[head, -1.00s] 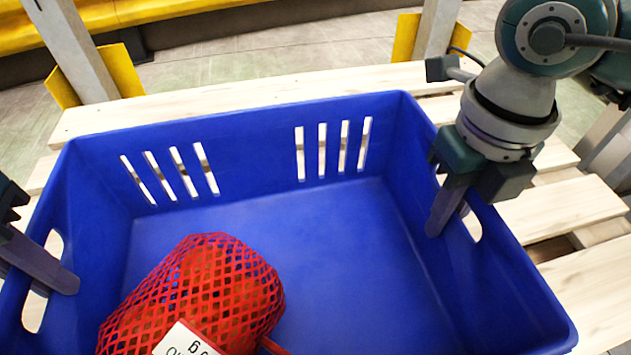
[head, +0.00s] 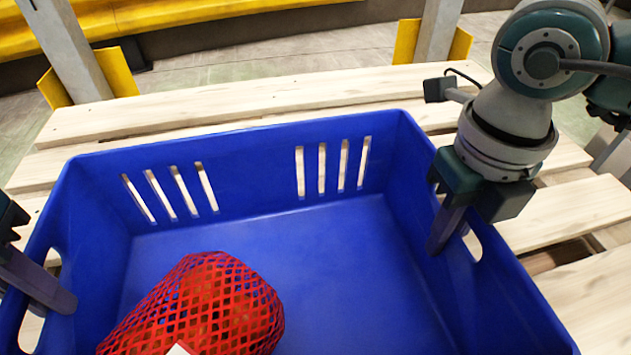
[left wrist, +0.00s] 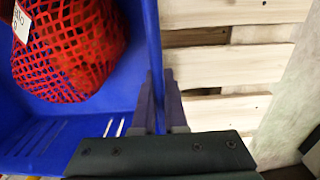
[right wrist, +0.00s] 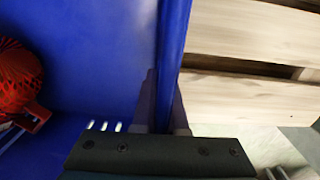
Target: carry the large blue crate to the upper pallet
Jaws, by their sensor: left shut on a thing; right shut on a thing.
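The large blue crate (head: 290,245) fills the lower middle of the head view, with slotted openings in its far wall. A red net bag (head: 205,310) with a white label lies inside at the near left; it also shows in the left wrist view (left wrist: 72,55). My left gripper (head: 60,292) is shut on the crate's left wall at the handle hole; its fingers straddle the wall in the left wrist view (left wrist: 160,105). My right gripper (head: 440,235) is shut on the crate's right wall at its handle hole, one finger inside. The crate's near wall is out of view.
A pale wooden slatted pallet (head: 270,100) lies behind and beside the crate; whether the crate touches it is unclear. Grey posts with yellow plates (head: 115,70) stand beyond it at left and right. A yellow barrier (head: 180,15) runs along the back.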

